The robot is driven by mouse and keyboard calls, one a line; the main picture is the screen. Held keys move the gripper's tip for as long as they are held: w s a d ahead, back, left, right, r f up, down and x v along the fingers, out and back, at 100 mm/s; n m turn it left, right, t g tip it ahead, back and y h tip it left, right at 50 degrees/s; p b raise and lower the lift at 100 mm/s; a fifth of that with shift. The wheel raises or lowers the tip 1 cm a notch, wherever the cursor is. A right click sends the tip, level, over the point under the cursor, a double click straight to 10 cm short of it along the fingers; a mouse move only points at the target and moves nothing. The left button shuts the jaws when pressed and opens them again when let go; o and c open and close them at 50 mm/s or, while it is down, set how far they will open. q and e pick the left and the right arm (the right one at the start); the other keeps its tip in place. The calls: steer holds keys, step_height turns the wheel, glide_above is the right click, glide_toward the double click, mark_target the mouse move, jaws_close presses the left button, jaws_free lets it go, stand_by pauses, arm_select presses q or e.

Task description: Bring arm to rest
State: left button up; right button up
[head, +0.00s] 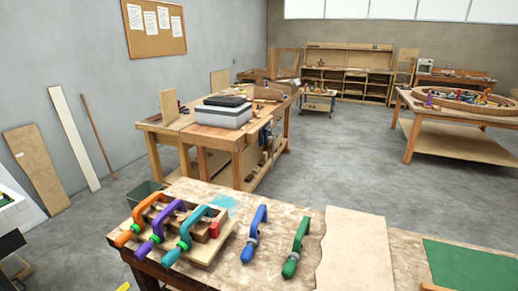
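Neither of my grippers nor my arms can be made out in the head view. On the near workbench (190,187), an orange clamp (140,217), a purple clamp (160,230) and a teal clamp (187,236) sit side by side across a wooden form (208,247) at the left. A blue clamp (254,233) and a green clamp (296,247) lie apart on the bench top, right of the form. Whether the three clamps on the form are tight cannot be told.
A pale board with a wavy left edge (355,250) and a green mat (470,265) lie on the bench's right side. Behind it stand a wooden workbench with a grey box (223,115) and a toy-covered table (455,145). Boards (75,138) lean on the left wall. Concrete floor (330,160) is open between.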

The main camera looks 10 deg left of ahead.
arm_select(q)
steer(key=s+a+f+n+g+y, duration=0.1)
steer(key=s+a+f+g+y, duration=0.2)
steer(key=f, duration=0.7)
steer(key=s+a+f+n+g, duration=0.15)
steer(key=s+f, duration=0.35)
steer(key=f, duration=0.5)
steer(key=s+a+f+n+g+y, duration=0.15)
steer(key=s+a+f, duration=0.3)
steer(key=f, duration=0.55)
steer(key=s+d+f+g, duration=0.2)
steer(key=s+f, duration=0.5)
steer(key=s+d+f+g, duration=0.2)
steer(key=s+d+f, duration=0.1)
steer(key=s+f, duration=0.5)
steer(key=s+d+f+n+g, duration=0.1)
steer(key=s+d+f+g, duration=0.1)
steer(key=s+d+f, duration=0.45)
steer(key=s+d+f+g, duration=0.2)
steer(key=s+d+f, duration=0.1)
steer(key=s+d, duration=0.55)
steer(key=w+d+h, duration=0.1)
steer(key=d, duration=0.5)
steer(key=shift+w+f, duration=0.2)
steer(key=shift+f, duration=0.25)
steer(key=shift+d, duration=0.1)
